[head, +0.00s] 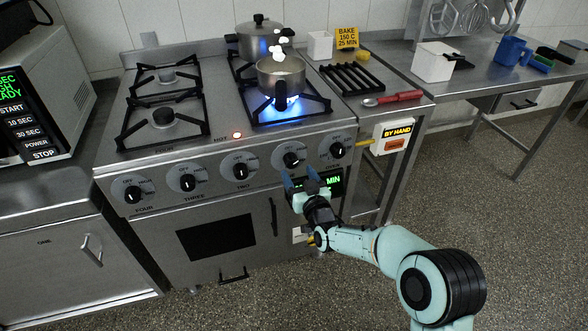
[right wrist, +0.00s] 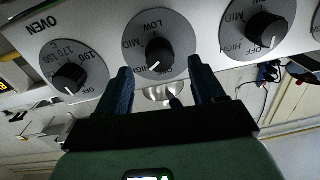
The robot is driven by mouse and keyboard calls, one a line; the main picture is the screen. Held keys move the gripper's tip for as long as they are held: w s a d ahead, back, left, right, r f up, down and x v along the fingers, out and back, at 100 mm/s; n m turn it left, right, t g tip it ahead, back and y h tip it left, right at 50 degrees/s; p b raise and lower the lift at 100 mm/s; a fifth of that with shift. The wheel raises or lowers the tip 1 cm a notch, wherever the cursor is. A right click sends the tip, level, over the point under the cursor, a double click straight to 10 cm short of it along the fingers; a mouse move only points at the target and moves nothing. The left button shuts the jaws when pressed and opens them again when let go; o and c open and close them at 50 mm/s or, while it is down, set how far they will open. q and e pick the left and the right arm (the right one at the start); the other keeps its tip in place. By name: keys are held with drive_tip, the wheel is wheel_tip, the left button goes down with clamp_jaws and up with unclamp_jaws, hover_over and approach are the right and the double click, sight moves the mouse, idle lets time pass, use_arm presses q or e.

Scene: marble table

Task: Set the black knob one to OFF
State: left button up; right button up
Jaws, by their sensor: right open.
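The black knob one (head: 291,160) is on the stove's front panel, second from the right. In the right wrist view, knob one (right wrist: 153,52) is the middle knob, on a grey dial marked LOW, MID and HIGH. Its white pointer mark appears to be on the HIGH side. My right gripper (head: 300,177) is open and empty, just in front of and below knob one. In the right wrist view its fingers (right wrist: 163,84) lie apart, on either side below the knob, not closed on it. My left gripper is not in view.
The oven knob (head: 337,149) and knob two (head: 240,166) flank knob one closely. A blue flame (head: 285,102) burns under a pot (head: 281,76) at the front right burner. The floor in front is clear.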

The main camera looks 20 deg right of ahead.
sight(293, 165)
drive_tip(key=shift+w+a+b, duration=0.15)
drive_tip(key=shift+w+b, duration=0.15)
drive_tip(key=shift+w, duration=1.7)
drive_tip(key=c, duration=1.1)
